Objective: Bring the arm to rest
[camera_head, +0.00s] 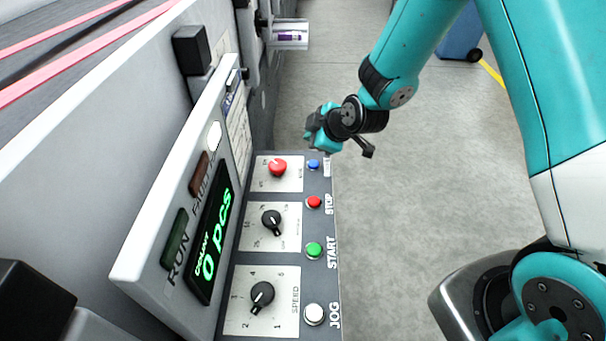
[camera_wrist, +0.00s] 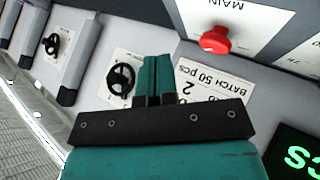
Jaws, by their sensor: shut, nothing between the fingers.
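My gripper (camera_head: 312,134) is at the end of my teal arm (camera_head: 402,58), above the far end of the control panel (camera_head: 240,252) near its blue button. In the wrist view, the two teal fingers of my gripper (camera_wrist: 155,70) are together with no gap and hold nothing. The arm reaches in from the upper right and is bent at the wrist. In the wrist view, a red rotary knob (camera_wrist: 215,40) under the word MAIN lies to the right of the fingers, apart from them.
The panel has a green START button (camera_head: 314,250), a red STOP button (camera_head: 314,202), a white JOG button (camera_head: 314,314) and black dials (camera_head: 262,294). The display (camera_head: 209,249) reads 0 pcs. Handwheels (camera_wrist: 121,78) show in the wrist view. Floor (camera_head: 400,215) right of the panel is clear.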

